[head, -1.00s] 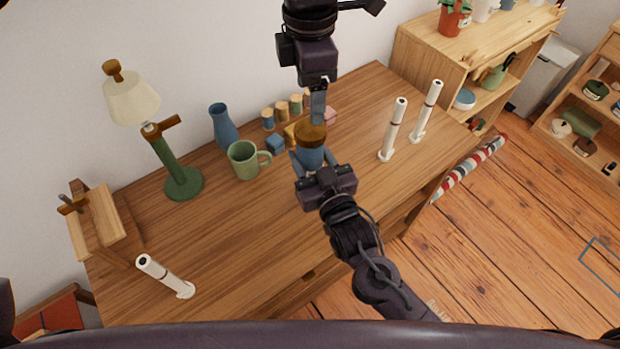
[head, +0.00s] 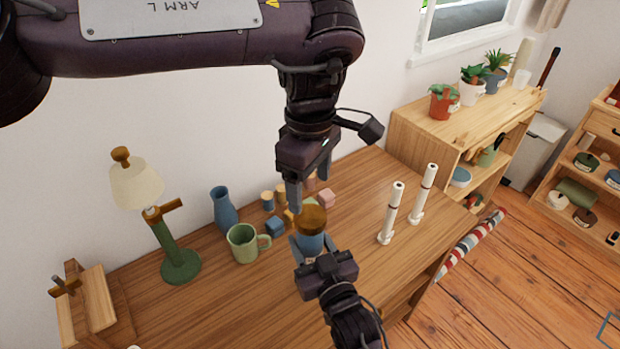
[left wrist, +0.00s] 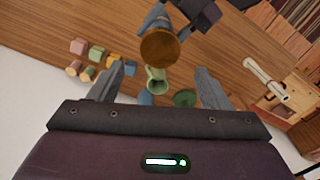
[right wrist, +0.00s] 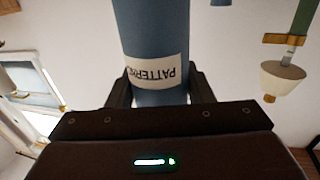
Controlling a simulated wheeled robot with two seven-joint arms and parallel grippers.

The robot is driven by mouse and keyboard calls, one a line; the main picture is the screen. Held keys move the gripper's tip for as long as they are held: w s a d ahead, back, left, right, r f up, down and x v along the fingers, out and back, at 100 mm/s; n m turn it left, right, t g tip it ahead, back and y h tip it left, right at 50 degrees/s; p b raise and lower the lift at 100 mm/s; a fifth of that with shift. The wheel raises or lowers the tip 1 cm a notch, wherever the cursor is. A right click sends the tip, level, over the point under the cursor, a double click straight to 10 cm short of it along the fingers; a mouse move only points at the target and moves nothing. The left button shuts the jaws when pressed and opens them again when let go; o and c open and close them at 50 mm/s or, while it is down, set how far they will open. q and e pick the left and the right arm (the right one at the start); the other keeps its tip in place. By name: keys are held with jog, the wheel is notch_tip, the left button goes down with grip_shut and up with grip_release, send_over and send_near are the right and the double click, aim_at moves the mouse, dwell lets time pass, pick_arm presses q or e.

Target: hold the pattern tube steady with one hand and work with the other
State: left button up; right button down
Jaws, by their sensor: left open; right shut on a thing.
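The pattern tube (head: 311,243) is an upright blue cylinder with a brown cap (head: 312,218), over the desk. My right gripper (head: 311,247) is shut around the tube's side, below the cap. In the right wrist view the tube (right wrist: 155,30) stands between the fingers, with a white label (right wrist: 155,70) that reads upside down. My left gripper (head: 309,188) is open just above the cap, its fingers pointing down. In the left wrist view the cap (left wrist: 160,47) shows beyond the spread fingers, not gripped.
On the desk (head: 215,310) stand a green mug (head: 243,243), a blue vase (head: 223,210), a lamp (head: 137,186), small blocks (head: 275,227) and white stands (head: 424,190). A wooden shelf (head: 440,110) with plants is at right. The desk's right front is mostly clear.

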aim_at(310, 215)
pick_arm(q)
notch_tip(310, 215, down, 8)
jog(key=shift+r, duration=0.2)
jog(key=shift+c, duration=0.4)
